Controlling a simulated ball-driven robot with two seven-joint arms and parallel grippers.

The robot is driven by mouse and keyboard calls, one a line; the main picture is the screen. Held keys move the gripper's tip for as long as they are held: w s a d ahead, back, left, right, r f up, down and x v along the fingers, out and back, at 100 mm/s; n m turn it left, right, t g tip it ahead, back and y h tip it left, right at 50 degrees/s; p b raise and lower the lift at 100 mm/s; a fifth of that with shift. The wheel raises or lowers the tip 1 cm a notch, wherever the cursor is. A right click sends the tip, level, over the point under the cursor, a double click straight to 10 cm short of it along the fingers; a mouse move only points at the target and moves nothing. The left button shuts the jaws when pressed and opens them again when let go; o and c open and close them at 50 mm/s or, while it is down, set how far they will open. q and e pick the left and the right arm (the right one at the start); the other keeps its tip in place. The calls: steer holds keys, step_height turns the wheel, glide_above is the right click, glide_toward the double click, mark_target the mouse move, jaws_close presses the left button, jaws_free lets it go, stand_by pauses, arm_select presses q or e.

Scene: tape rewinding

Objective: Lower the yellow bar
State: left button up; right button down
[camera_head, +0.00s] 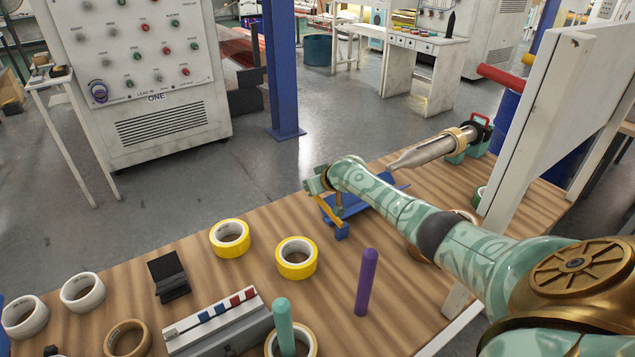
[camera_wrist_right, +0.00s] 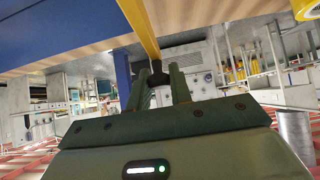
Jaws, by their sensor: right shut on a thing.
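The yellow bar (camera_head: 328,212) is in the head view, tilted beside the blue stand (camera_head: 368,202) on the table. In the right wrist view the yellow bar (camera_wrist_right: 140,30) runs down from the top edge to a dark end piece between my fingertips. My right gripper (camera_wrist_right: 160,82) is shut on that end of the bar. In the head view my right gripper (camera_head: 318,184) is at the bar's upper end, partly hidden by its own wrist. My left gripper is not in view.
Two yellow tape rolls (camera_head: 297,258) (camera_head: 230,238), a purple peg (camera_head: 365,283) and a green peg (camera_head: 284,328) stand nearer on the wooden table. A silver pointed spindle (camera_head: 430,150) extends behind my right arm. A white panel (camera_head: 545,130) rises at the right.

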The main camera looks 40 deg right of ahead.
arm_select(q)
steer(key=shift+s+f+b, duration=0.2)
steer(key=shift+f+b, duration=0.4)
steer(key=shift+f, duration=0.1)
arm_select(e)
steer(key=shift+w+f+g, duration=0.2)
steer(key=shift+f+g, duration=0.25)
steer(key=shift+f, duration=0.05)
steer(key=shift+w+f+g, duration=0.15)
steer(key=shift+f+g, duration=0.3)
steer(key=shift+f, duration=0.05)
steer(key=c, duration=1.3)
jaws_free()
steer(key=shift+f, duration=0.1)
steer(key=shift+s+r+p, duration=0.1)
steer(key=shift+r+p, duration=0.3)
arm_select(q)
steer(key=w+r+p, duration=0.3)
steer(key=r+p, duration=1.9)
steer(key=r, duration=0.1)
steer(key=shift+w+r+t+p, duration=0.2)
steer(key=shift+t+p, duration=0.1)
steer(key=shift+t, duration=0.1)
arm_select(e)
steer(key=v, duration=1.5)
steer(key=shift+s+r, duration=0.2)
steer(key=shift+s, duration=0.05)
